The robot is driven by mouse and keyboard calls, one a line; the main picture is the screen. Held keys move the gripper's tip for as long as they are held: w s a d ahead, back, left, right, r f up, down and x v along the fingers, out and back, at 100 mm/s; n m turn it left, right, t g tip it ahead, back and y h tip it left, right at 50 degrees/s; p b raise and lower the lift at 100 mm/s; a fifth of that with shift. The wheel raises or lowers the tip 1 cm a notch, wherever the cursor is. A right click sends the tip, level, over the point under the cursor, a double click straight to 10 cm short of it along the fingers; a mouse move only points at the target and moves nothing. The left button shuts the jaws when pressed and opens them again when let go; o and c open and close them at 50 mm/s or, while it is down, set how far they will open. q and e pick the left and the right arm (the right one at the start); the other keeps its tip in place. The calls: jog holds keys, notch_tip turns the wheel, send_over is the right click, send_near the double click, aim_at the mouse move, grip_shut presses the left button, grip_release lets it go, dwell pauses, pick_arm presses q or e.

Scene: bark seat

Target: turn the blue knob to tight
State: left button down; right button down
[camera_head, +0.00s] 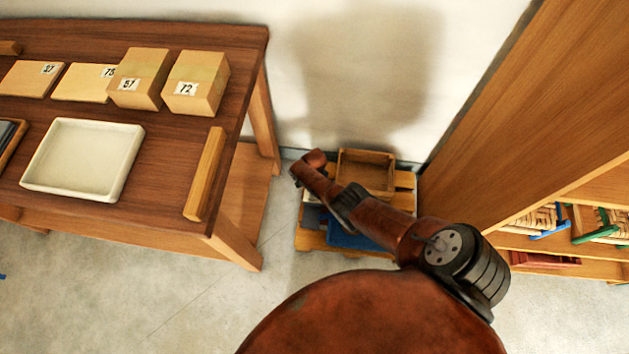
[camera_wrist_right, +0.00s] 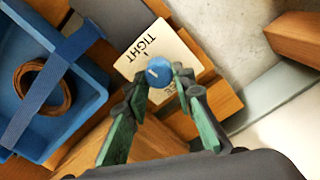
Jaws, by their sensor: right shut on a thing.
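The blue knob (camera_wrist_right: 159,72) shows in the right wrist view, with a short white line on its left part. It sits on a pale label plate (camera_wrist_right: 140,48) that reads TIGHT at the upper left; a second word, partly hidden, ends in EE at the lower right. I cannot tell whether the white line meets a mark exactly. My right gripper (camera_wrist_right: 164,84) is shut on the knob, a fingertip at either side. In the head view my right arm reaches down over the pallet and hides the knob. My left gripper is not in view.
A blue tray (camera_wrist_right: 92,88) with a strap and a brown coil (camera_wrist_right: 40,85) lies beside the plate on the wooden pallet (camera_head: 311,241). A wooden box (camera_head: 366,172) stands at the pallet's back. A table (camera_head: 163,178) is on the left, a shelf unit (camera_head: 545,110) on the right.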

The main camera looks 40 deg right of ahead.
jog(key=shift+s+m, duration=0.15)
jog(key=shift+m, duration=0.55)
jog(key=shift+f, duration=0.1)
jog(key=c, duration=1.6)
grip_release()
jog(key=shift+w+a+r, duration=0.2)
jog(key=shift+a+r, duration=0.05)
jog(key=shift+r, duration=0.25)
jog(key=r, duration=1.1)
jog(key=shift+s+d, duration=0.15)
jog(key=shift+d, duration=0.15)
